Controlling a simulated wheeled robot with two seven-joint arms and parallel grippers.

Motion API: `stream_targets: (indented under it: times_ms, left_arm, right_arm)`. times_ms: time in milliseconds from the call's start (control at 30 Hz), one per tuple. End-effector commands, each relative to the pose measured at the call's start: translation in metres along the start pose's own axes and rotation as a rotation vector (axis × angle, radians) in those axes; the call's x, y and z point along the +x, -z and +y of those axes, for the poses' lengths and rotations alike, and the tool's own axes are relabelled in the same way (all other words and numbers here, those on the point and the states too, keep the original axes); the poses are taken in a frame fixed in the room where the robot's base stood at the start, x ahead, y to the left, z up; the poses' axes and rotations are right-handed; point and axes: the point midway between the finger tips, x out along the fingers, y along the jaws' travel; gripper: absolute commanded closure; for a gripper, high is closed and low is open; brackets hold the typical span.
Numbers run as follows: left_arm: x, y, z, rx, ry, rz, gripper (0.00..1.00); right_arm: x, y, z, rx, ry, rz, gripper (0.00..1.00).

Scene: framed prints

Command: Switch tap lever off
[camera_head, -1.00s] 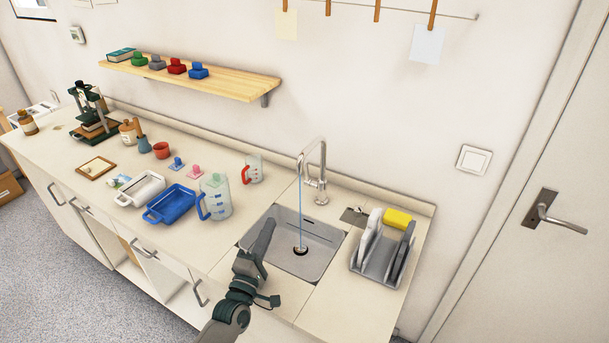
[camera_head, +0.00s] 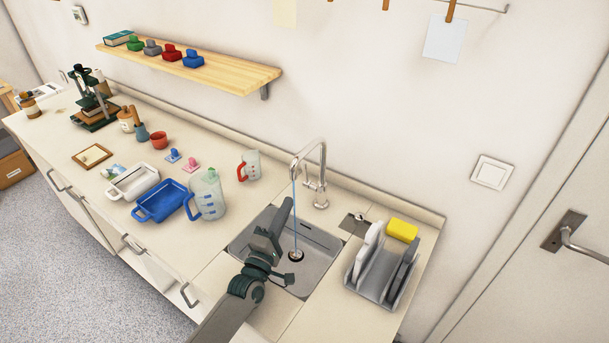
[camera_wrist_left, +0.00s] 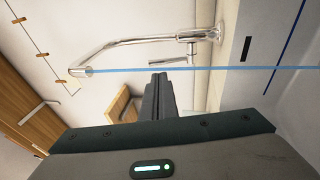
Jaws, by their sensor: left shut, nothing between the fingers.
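The chrome tap (camera_head: 317,175) stands behind the sink (camera_head: 318,269), and a blue stream of water (camera_head: 295,215) falls from its spout to the drain. The tap lever (camera_head: 308,183) sticks out low on the tap body. In the left wrist view the tap (camera_wrist_left: 140,42) lies sideways, and its lever (camera_wrist_left: 176,63) shows just beyond the fingertips. My left gripper (camera_head: 287,205) is over the left part of the sink, shut and empty, short of the tap. In the left wrist view its fingers (camera_wrist_left: 158,80) look close to the water stream. My right gripper is not in view.
A grey dish rack (camera_head: 376,286) with plates and a yellow sponge (camera_head: 402,230) stands right of the sink. A clear jug (camera_head: 209,195), a blue tray (camera_head: 164,202) and a red-handled cup (camera_head: 249,166) stand to the left. A wooden shelf (camera_head: 220,76) hangs above.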

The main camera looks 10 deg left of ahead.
Motion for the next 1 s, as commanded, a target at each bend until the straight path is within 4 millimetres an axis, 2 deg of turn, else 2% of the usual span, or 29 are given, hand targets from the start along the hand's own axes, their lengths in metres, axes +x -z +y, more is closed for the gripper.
stream_targets:
  times_ms: [567, 767, 1000]
  left_arm:
    - [0.006, 0.0, 0.0, 0.0, -0.001, 0.0, 1.0]
    - [0.025, 0.0, 0.0, 0.0, -0.003, 0.0, 1.0]
    - [0.061, 0.0, -0.001, -0.001, -0.002, 0.0, 1.0]
  right_arm:
    - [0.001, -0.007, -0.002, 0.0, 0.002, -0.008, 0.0]
    - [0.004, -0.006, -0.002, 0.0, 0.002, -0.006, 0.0]
    - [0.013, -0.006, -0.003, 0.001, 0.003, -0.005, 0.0]
